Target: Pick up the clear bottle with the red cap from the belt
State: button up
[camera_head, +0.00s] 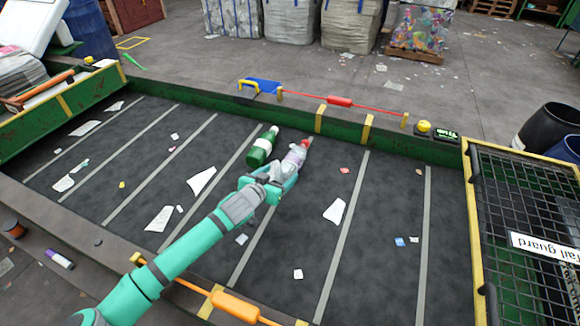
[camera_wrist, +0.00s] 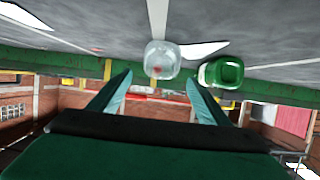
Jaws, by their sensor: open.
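The clear bottle (camera_head: 294,157) with a red cap lies on the dark belt (camera_head: 385,235), its cap toward the far rail. In the wrist view the clear bottle (camera_wrist: 161,60) shows end-on, beyond and between my fingertips. My gripper (camera_head: 282,182) is open at the bottle's near end; in the wrist view my gripper (camera_wrist: 160,80) has its two fingers spread. I cannot tell whether a finger touches the bottle. The near part of the bottle is partly hidden by my gripper in the head view.
A green bottle (camera_head: 262,148) with a white label lies close to the left of the clear bottle; it also shows in the wrist view (camera_wrist: 222,72). White scraps (camera_head: 201,181) are scattered on the belt. The green far rail (camera_head: 390,142) and mesh tail guard (camera_head: 530,215) bound the belt.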

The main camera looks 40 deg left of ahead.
aim_at(291, 165)
jog(key=x, duration=1)
jog(key=shift+w+f, duration=0.1)
jog(key=c, duration=1.1)
